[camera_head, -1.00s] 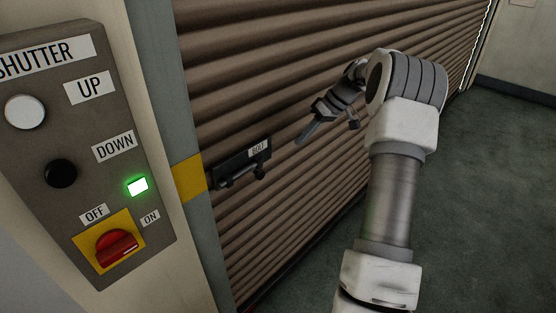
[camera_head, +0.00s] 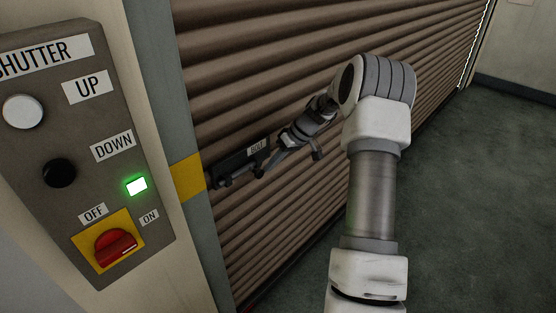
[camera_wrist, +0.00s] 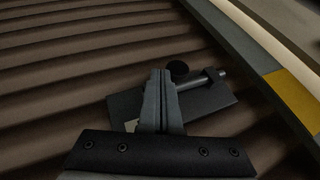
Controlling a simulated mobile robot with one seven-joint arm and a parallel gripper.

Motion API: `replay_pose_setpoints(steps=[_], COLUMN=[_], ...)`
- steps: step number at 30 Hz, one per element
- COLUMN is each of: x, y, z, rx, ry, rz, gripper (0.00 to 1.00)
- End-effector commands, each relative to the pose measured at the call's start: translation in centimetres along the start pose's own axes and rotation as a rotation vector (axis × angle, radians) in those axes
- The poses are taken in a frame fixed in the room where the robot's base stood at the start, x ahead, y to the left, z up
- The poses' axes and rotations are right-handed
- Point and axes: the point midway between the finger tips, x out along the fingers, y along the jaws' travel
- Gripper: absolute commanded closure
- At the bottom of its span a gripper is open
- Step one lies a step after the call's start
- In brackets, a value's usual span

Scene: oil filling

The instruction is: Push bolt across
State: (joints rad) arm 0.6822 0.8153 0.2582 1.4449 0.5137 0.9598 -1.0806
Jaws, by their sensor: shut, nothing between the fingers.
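The bolt (camera_head: 238,175) is a dark rod with a knob on a dark plate labelled BOLT (camera_head: 257,147), fixed to the brown shutter near its left edge. In the wrist view the bolt rod (camera_wrist: 203,82) reaches toward the grey frame, short of the yellow patch, and its round dark knob (camera_wrist: 178,69) shows just past my fingertips. My gripper (camera_head: 268,172) is shut and empty. In the wrist view its fingers (camera_wrist: 162,76) lie over the plate (camera_wrist: 218,97), close beside the knob. I cannot tell whether they touch it.
The shutter (camera_head: 300,80) is ribbed and brown. A yellow patch (camera_head: 188,176) marks the grey frame left of the bolt. A control panel (camera_head: 85,150) with UP and DOWN buttons, a lit green lamp (camera_head: 137,186) and a red switch (camera_head: 116,246) stands at left. Floor (camera_head: 470,200) at right is clear.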

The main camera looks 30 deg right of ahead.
Motion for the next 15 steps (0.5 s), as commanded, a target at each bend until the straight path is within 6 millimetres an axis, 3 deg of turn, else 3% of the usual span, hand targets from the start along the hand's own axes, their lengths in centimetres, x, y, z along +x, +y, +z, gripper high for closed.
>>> replay_pose_setpoints(steps=[10,15], x=[0.1,1.1], y=[-0.1,-1.9], z=[0.0,0.5], rx=[-0.001,-0.002], ry=[0.000,0.000], rz=[0.000,-0.001], gripper=[1.00,1.00])
